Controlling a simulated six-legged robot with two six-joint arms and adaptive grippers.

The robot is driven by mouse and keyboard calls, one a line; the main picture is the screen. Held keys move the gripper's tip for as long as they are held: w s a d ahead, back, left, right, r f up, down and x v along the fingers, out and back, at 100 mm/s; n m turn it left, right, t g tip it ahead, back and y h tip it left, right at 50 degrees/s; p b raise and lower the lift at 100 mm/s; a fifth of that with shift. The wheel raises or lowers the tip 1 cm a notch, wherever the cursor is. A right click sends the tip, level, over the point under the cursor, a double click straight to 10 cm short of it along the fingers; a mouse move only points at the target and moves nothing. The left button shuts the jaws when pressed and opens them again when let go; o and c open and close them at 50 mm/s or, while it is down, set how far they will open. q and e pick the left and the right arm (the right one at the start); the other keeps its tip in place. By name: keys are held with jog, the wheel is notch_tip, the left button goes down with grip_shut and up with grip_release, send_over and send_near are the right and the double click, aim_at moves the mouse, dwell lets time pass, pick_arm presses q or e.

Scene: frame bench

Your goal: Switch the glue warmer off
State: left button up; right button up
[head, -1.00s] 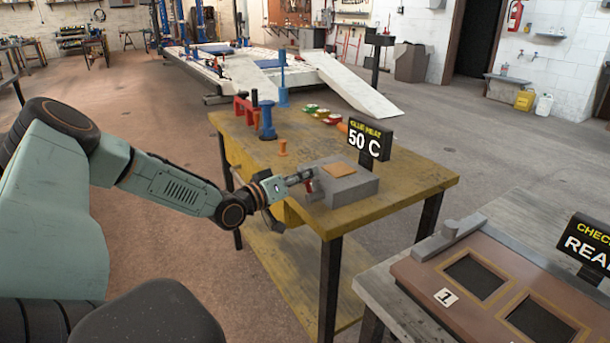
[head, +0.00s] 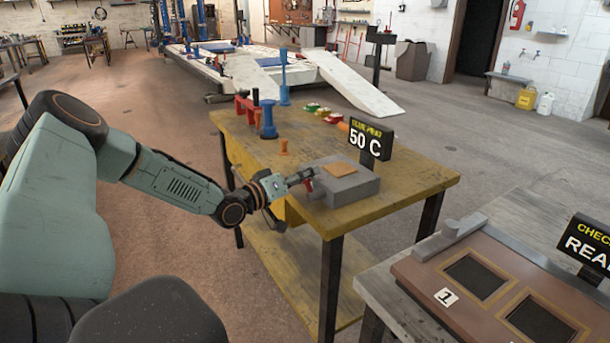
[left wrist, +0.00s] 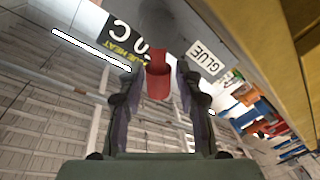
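The glue warmer (head: 350,189) is a grey block with an orange pad on top, near the front edge of the yellow bench. Its black display (head: 370,139) reads 50 C and also shows upside down in the left wrist view (left wrist: 122,38). A red handle (head: 309,186) is at the warmer's left side. My left gripper (head: 308,176) is at this handle. In the left wrist view the red handle (left wrist: 158,82) stands between the two fingers, with narrow gaps appearing on both sides; contact at the tips is unclear. My right gripper is not in view.
The yellow bench (head: 425,184) also holds a blue post (head: 267,120), a red bracket, an orange peg (head: 283,147) and several coloured round pieces. A second table with a brown board (head: 430,272) stands front right. Open floor lies left of the bench.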

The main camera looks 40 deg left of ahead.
pick_arm(q)
jog(key=shift+o, duration=0.7)
jog(key=shift+r, duration=0.1)
